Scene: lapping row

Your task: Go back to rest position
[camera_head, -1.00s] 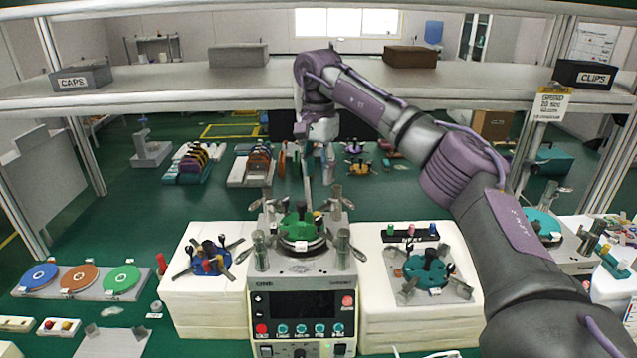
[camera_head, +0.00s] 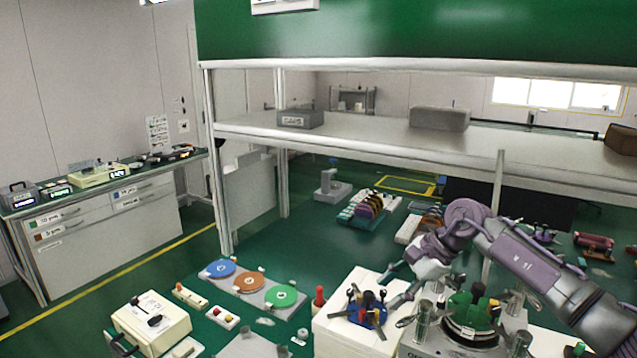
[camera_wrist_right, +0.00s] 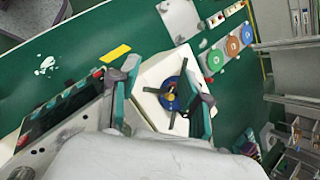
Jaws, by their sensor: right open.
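My right arm reaches in from the right in the head view, bent at the elbow. Its gripper (camera_head: 398,284) is open and hangs beside the white block (camera_head: 338,335) that carries a blue fixture (camera_head: 367,311). In the right wrist view, the two teal-edged fingers stand apart, with the blue fixture (camera_wrist_right: 171,95) showing between them. I see nothing held in the fingers. My left gripper is not in view.
A tray with blue, orange and green discs (camera_head: 251,283) lies left of the block. A cream box (camera_head: 152,325) stands further left. A shelf (camera_head: 385,142) spans behind, with a post (camera_head: 495,205) close to my arm. A side bench (camera_head: 110,215) stands far left.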

